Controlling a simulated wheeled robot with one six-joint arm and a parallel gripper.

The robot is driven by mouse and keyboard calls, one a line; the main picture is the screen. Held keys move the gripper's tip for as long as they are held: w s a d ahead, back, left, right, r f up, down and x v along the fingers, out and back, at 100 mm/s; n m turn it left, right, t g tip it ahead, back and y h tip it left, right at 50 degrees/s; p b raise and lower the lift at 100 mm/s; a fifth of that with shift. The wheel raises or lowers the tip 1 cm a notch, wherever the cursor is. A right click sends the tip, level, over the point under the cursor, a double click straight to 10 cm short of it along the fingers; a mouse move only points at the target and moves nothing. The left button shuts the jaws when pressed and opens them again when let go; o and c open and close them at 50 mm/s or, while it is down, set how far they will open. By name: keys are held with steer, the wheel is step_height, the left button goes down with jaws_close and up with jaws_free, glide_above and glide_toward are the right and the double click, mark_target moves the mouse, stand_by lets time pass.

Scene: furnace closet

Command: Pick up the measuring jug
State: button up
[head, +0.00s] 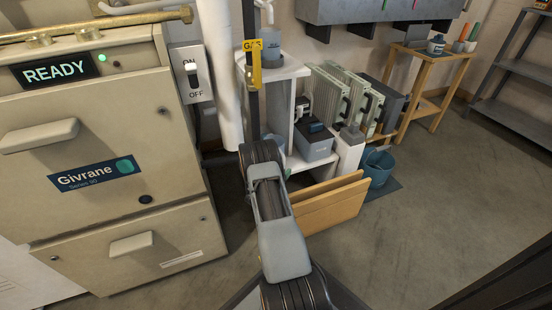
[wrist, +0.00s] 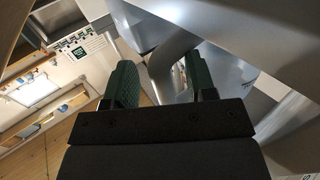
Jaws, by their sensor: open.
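A blue-grey vessel (head: 271,45) with pale marks, which looks like the measuring jug, stands on top of the white shelf unit (head: 284,70). The pipe with the yellow tag stands just left of it. In the wrist view my gripper (wrist: 160,78) is open, with its two dark green fingers apart. A curved grey piece (wrist: 165,68), which looks like a handle, shows between and beyond the fingers. Whether the fingers touch it I cannot tell. My gripper cannot be made out in the head view, where my arm covers part of the shelf unit's front.
A yellow gas tag (head: 254,76) hangs on the dark pipe close to the shelf. The beige furnace (head: 100,165) fills the left. Wooden boards (head: 328,204) and a blue bucket (head: 378,166) stand on the floor. The floor at right is mostly clear.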

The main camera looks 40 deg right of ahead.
steer(key=shift+c, duration=0.5)
jaws_close()
steer(key=shift+r, duration=0.25)
